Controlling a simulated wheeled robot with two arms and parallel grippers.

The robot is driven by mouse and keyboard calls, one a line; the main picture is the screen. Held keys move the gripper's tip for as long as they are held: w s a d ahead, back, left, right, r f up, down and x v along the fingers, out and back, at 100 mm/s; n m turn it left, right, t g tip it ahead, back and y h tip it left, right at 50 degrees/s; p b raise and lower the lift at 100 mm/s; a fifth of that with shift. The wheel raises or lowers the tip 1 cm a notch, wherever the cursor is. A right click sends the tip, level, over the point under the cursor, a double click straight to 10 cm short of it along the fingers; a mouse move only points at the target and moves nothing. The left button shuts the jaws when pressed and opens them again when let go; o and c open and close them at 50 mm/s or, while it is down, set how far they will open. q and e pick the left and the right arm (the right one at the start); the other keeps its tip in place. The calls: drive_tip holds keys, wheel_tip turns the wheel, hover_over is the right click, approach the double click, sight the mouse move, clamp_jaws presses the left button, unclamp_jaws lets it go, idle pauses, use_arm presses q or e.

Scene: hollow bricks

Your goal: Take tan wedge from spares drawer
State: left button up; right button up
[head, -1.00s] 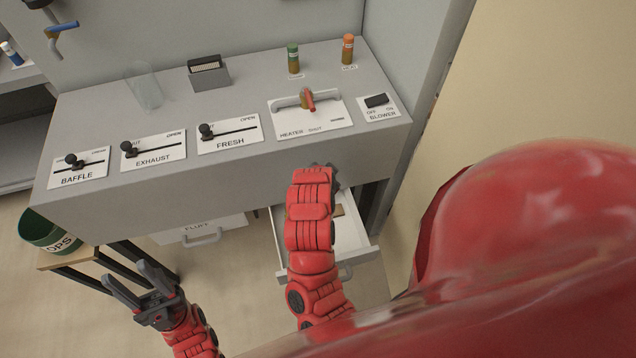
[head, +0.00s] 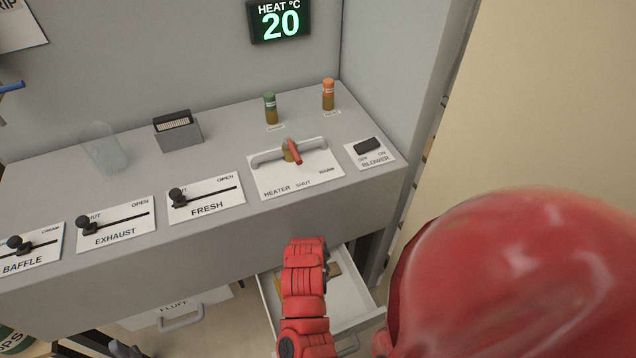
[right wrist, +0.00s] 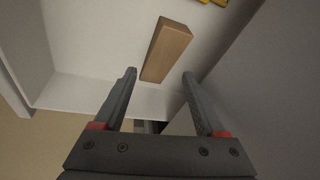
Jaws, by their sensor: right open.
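The tan wedge (right wrist: 167,48) lies on the white floor of the open spares drawer (right wrist: 88,92) in the right wrist view. In the head view, a small part of the wedge (head: 335,269) shows in the drawer (head: 368,318), beside my right arm. My right gripper (right wrist: 160,76) is open and empty; its fingertips point toward the near end of the wedge, one on either side in the picture. In the head view my right forearm hides most of that gripper. Only a dark tip of my left gripper (head: 124,349) shows at the bottom edge.
The grey console (head: 300,225) overhangs the drawer's back. A closed drawer labelled FLUFF (head: 178,311) is to its left. A yellow thing (right wrist: 212,2) lies beyond the wedge. The console top carries sliders, the red-handled heater valve (head: 292,152) and two capped vials.

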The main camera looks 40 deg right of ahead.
drive_tip(key=shift+x, duration=2.95)
drive_tip(key=shift+d, duration=0.1)
drive_tip(key=c, duration=1.1)
drive_tip(key=shift+r, duration=0.15)
clamp_jaws()
